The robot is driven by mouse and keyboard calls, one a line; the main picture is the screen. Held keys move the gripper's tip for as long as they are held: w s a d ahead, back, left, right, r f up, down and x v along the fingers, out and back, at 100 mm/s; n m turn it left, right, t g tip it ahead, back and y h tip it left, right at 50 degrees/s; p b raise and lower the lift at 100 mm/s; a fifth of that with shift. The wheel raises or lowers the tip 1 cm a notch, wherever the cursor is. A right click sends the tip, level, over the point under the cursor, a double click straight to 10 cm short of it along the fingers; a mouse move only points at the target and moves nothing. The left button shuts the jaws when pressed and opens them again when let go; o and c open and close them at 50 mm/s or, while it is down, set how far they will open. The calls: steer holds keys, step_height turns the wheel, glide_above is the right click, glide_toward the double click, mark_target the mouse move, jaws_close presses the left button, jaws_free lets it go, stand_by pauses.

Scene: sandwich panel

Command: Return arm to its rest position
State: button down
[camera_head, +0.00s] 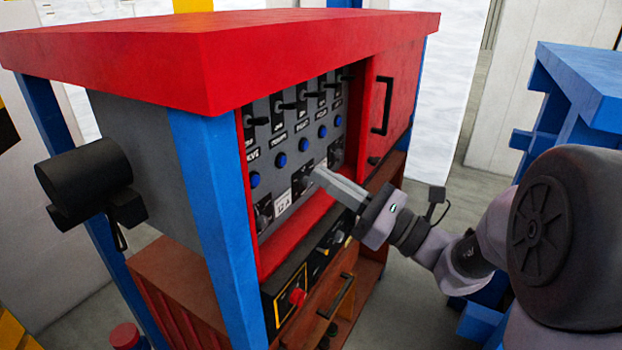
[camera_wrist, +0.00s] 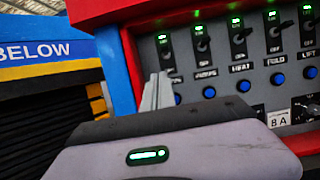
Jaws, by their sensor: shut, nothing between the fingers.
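My gripper (camera_head: 322,178) is shut and empty, its grey fingers together and pointing at the grey switch panel (camera_head: 268,170). In the head view the fingertips overlap the panel's lower part; I cannot tell whether they touch it. In the wrist view my gripper (camera_wrist: 157,92) shows in front of the panel's left end, and its body hides the lower left. The panel has a row of black toggle switches (camera_wrist: 240,42) with lit green lamps above them and a row of blue buttons (camera_wrist: 244,86) below.
The cabinet has a red top (camera_head: 220,50), blue posts (camera_head: 215,210) and a red door with a black handle (camera_head: 382,105). A red knob (camera_head: 297,297) sits lower down. A blue structure (camera_head: 585,85) stands at right. Open floor (camera_head: 425,290) lies between them.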

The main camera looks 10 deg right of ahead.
steer(key=s+a+f+n+g+h+b, duration=0.2)
steer(key=s+a+f+n+g+b, duration=0.3)
steer(key=f, duration=0.3)
steer(key=s+a+f+n+g+h+b, duration=0.1)
steer(key=s+a+f+n+g+b, duration=0.2)
steer(key=s+f+b, duration=0.4)
steer(key=s+a+f+n+g+h+b, duration=0.25)
steer(key=s+f+n+b, duration=0.2)
steer(key=f, duration=0.45)
steer(key=s+d+f+n+h+b, duration=0.25)
steer(key=f+b, duration=0.25)
steer(key=f, duration=0.3)
steer(key=s+d+f+n+h+b, duration=0.2)
steer(key=s+f+h+b, duration=0.15)
steer(key=f, duration=0.45)
steer(key=d+f+n+t+h+b, duration=0.2)
steer(key=d+f+n+h+b, duration=0.2)
steer(key=d, duration=0.3)
steer(key=shift+w+t+b, duration=0.35)
steer(key=shift+w+b, duration=0.05)
steer(key=shift+b, duration=0.45)
